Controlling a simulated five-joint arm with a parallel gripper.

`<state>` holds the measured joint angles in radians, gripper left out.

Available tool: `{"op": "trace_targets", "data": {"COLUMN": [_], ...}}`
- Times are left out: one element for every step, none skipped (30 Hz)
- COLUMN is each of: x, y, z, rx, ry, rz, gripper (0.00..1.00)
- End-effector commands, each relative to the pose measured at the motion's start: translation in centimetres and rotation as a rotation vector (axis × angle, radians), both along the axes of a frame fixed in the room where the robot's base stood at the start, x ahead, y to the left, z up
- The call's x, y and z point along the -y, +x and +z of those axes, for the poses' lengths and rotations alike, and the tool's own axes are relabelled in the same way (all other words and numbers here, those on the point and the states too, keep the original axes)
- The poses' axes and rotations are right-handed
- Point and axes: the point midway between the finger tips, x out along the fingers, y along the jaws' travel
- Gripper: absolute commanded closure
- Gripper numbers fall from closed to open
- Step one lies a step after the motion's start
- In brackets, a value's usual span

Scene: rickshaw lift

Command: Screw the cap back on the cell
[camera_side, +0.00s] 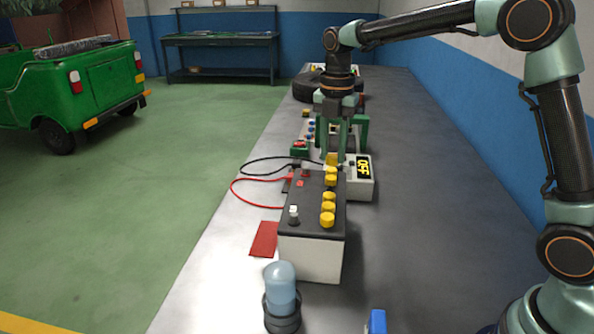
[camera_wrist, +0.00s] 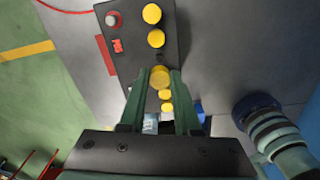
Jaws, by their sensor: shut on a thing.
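The battery (camera_side: 312,258) stands on the bench, pale-sided with a dark top; its top also shows in the wrist view (camera_wrist: 135,65). Several yellow caps (camera_side: 328,220) run in a row along its right side. My gripper (camera_side: 334,160) is upright over the far part of the row. In the wrist view, my gripper (camera_wrist: 160,76) is shut on a yellow cap (camera_wrist: 160,78) between the fingertips. Other yellow caps (camera_wrist: 152,13) show beyond the tips and between the fingers.
A grey post (camera_side: 293,213) stands up from the battery's left side. Red and black cables (camera_side: 245,195) loop at the left. A box with an "OFF" display (camera_side: 363,178) is close on the right. A blue bottle (camera_side: 281,290) stands in front.

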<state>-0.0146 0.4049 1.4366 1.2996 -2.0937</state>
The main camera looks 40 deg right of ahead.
Motion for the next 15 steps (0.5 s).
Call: {"op": "trace_targets", "data": {"x": [0.0, 0.0, 0.0, 0.0, 0.0, 0.0, 0.0, 0.0, 0.0, 0.0, 0.0, 0.0, 0.0, 0.0, 0.0], "y": [0.0, 0.0, 0.0, -0.1, -0.1, 0.0, 0.0, 0.0, 0.0, 0.0, 0.0, 0.0, 0.0, 0.0, 0.0], "z": [-0.5, -0.8, -1.1, -1.4, -1.7, -2.0, -2.2, -2.5, -2.8, -3.0, -3.2, -3.4, -3.6, -3.7, -3.9], "rx": [-0.002, -0.001, -0.002, -0.002, -0.002, -0.001, -0.001, -0.001, -0.001, -0.001, -0.002, -0.002, -0.001, -0.001, 0.0], "ry": [0.0, 0.0, 0.0, 0.0, 0.0, 0.0, 0.0, 0.0, 0.0, 0.0, 0.0, 0.0, 0.0, -0.001, 0.0], "rz": [0.0, 0.0, -0.001, -0.001, -0.001, -0.001, -0.001, -0.001, -0.001, -0.001, -0.001, -0.001, -0.001, -0.001, -0.001], "gripper": [1.0, 1.0, 1.0, 1.0, 1.0, 1.0, 1.0, 1.0, 1.0, 1.0, 1.0, 1.0, 1.0, 1.0, 1.0]}}
